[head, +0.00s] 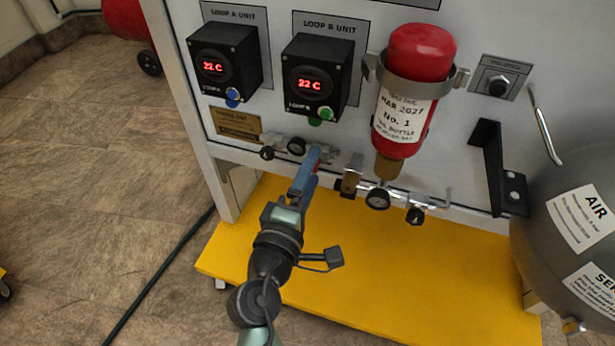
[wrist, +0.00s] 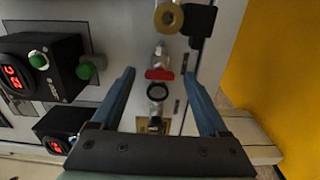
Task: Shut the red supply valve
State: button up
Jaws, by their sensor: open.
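The red supply valve handle (wrist: 159,74) shows in the wrist view, set crosswise on a metal pipe fitting on the panel. In the head view only a small bit of red (head: 316,166) shows beside my gripper's fingers, which hide most of it. My gripper (head: 312,158) has blue fingers and reaches the low front of the panel. In the wrist view my gripper (wrist: 160,72) is open, with one finger to each side of the red handle. I see no clear contact, and the depth between fingertips and handle is hard to tell.
A round gauge (wrist: 157,92) sits just below the handle in the wrist view. A brass fitting (wrist: 168,17) is above it. The red bottle (head: 405,110), Loop A box (head: 225,62) and Loop B box (head: 317,75) hang above. A grey tank (head: 560,230) stands right.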

jog(key=p+v, duration=0.2)
jog(key=v, duration=1.1)
